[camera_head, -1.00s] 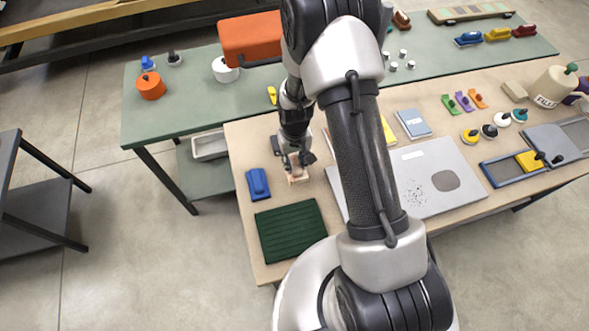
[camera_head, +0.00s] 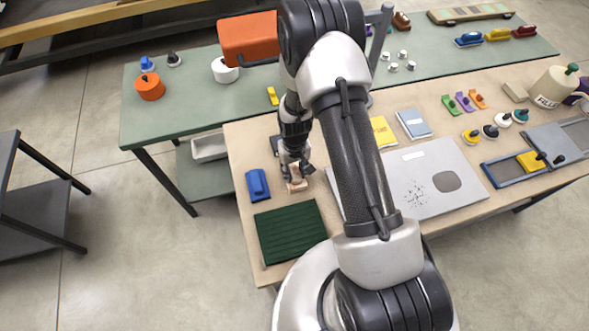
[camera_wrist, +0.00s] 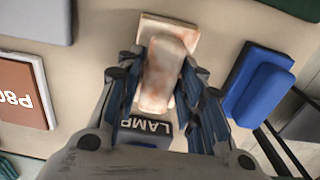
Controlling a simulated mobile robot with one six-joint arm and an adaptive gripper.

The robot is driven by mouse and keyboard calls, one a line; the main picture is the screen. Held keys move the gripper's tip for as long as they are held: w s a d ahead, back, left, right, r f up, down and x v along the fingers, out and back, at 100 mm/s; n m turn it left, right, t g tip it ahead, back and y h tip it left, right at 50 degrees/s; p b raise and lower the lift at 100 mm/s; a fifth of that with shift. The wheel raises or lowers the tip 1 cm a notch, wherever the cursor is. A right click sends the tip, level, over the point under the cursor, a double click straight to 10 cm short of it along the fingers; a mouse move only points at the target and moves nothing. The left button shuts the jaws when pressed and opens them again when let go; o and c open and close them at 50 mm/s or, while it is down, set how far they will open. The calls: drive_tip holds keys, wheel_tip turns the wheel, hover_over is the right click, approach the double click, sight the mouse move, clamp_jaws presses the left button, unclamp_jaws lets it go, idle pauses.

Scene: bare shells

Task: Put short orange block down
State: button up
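The block (camera_wrist: 160,75) between my gripper's fingers is pale, with worn orange-brown blotches. It appears as a narrow raised part over a wider pale base (camera_wrist: 172,32). It also shows in the head view (camera_head: 297,185), low over the tan table (camera_head: 236,160), just right of a blue block (camera_head: 257,184). My gripper (camera_wrist: 160,62) has a finger on each side of the narrow part and seems closed on it. The fingers and wrist hide part of it. I cannot tell whether its base touches the table.
The blue block also shows in the wrist view (camera_wrist: 262,85). A dark green ribbed mat (camera_head: 290,230) lies nearer. A grey box marked LAMP (camera_wrist: 148,128) and a brown P80 sheet (camera_wrist: 22,90) lie close by. A silver plate (camera_head: 440,160) is to the right.

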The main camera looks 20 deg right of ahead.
drive_tip(key=shift+o, duration=1)
wheel_tip(320, 180, up, 12)
drive_tip(key=p, duration=0.2)
wheel_tip(320, 180, up, 8)
drive_tip(key=r, duration=0.1)
hover_over(294, 170)
drive_tip(key=s+r+t, duration=0.2)
drive_tip(key=s+r, duration=0.3)
drive_tip(key=r, duration=0.6)
drive_tip(key=s+r+t, duration=0.1)
drive_tip(key=s+r, duration=0.4)
drive_tip(key=s, duration=0.3)
drive_tip(key=s+r+t, duration=0.1)
drive_tip(key=s+r, duration=0.5)
drive_tip(key=s, duration=0.3)
drive_tip(key=shift+t, duration=0.3)
